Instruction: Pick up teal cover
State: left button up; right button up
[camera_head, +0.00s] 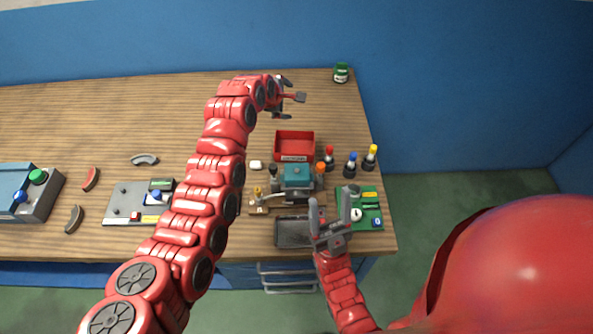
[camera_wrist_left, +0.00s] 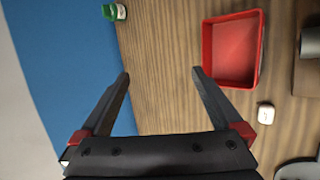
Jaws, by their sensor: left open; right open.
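The teal cover (camera_head: 298,172) sits on top of a dark grey device near the right end of the wooden table. My left gripper (camera_head: 290,100) is open and empty over the table's back part, beyond the red bin and well away from the cover. In the left wrist view the open fingers (camera_wrist_left: 160,73) have only bare wood and blue wall beneath them, and the teal cover is not seen. My right gripper (camera_head: 330,197) is open, with its fingers up, in front of the cover near the dark tray, and apart from the cover.
A red bin (camera_head: 294,146) stands behind the cover; it also shows in the left wrist view (camera_wrist_left: 232,48). Several coloured-cap bottles (camera_head: 350,165) stand to the right. A dark tray (camera_head: 290,232) and green board (camera_head: 371,222) lie in front. A green-lidded jar (camera_head: 341,73) stands at the back edge.

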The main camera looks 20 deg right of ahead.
pick_arm(q)
jog(key=s+a+r+n+g+y+p, duration=0.1)
jog(key=s+a+r+g+y, duration=0.2)
jog(key=s, duration=0.6)
jog(key=s+r+n+g+y, duration=0.1)
jog(key=s+r+g+y, duration=0.25)
jog(key=s, duration=0.45)
jog(key=p, duration=0.1)
send_near(296, 170)
notch_tip(296, 170, down, 5)
jog(key=shift+w+a+f+b, duration=0.1)
jog(key=shift+w+a+b, duration=0.1)
jog(key=shift+b, duration=0.3)
jog(key=f+p, duration=0.1)
jog(key=f, duration=0.1)
jog(key=s+f+p, duration=0.1)
jog(key=f+p, duration=0.1)
jog(key=shift+d, duration=0.1)
jog(key=shift+w+f+p, duration=0.15)
jog(key=shift+f+p, duration=0.15)
jog(key=shift+f, duration=0.25)
jog(key=c, duration=1.4)
jog(key=shift+w+r, duration=0.1)
jog(key=shift+r, duration=0.05)
